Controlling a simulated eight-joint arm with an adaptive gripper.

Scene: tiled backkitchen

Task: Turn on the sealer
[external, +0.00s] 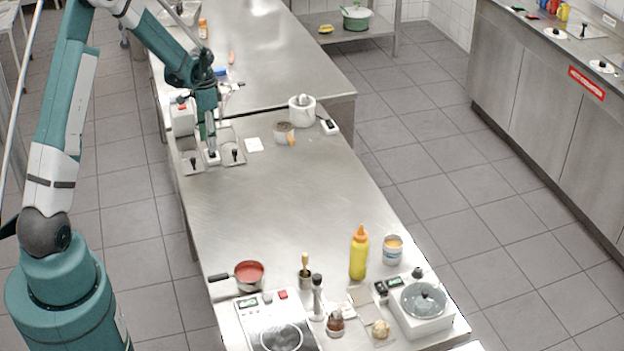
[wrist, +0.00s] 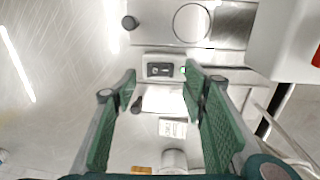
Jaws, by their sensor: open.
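My gripper (external: 211,147) points down at the far left of the near steel table. In the wrist view its two green fingers (wrist: 160,77) are spread apart with nothing held. Ahead of and between the fingertips is a small white unit with a dark switch panel (wrist: 160,69) and a small green spot at its right. Its white base also shows under the gripper in the external view (external: 212,158). A white box with a red button (external: 182,118) stands behind the gripper; it fills the right of the wrist view (wrist: 285,40). Which of these is the sealer, I cannot tell.
Steel plates with black levers lie left (external: 191,160) and right (external: 233,152) of the gripper. A white card (external: 254,144), a can (external: 284,133) and a white pot (external: 302,110) are to the right. The table's middle is clear. A hotplate (external: 275,330) and bottles crowd the near end.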

